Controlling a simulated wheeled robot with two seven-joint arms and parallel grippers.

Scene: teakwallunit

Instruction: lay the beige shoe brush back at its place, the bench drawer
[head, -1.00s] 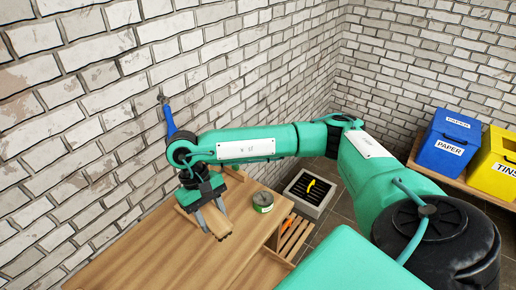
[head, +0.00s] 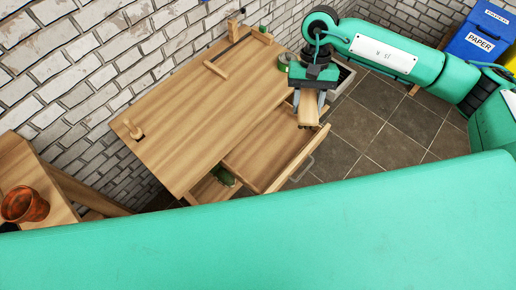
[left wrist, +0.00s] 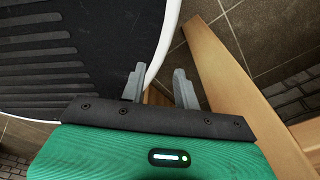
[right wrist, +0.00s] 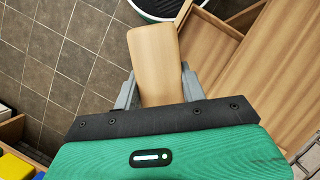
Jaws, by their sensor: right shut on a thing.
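My right gripper (head: 309,98) is shut on the beige shoe brush (head: 308,113), a wooden block with rounded corners. In the right wrist view the brush (right wrist: 153,60) sticks out between the two fingers (right wrist: 157,90). The brush is held in the air near the far right end of the open bench drawer (head: 262,158). The drawer also shows at the right in the right wrist view (right wrist: 240,75), to the side of the brush. In the left wrist view my left gripper (left wrist: 160,85) is open and empty.
The wooden bench top (head: 200,110) carries a loose wooden piece (head: 216,69) and a green tin (head: 283,61). A green thing (head: 224,176) lies below the bench top. An orange pot (head: 24,205) stands at the left. Tiled floor (head: 350,125) is free right of the drawer.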

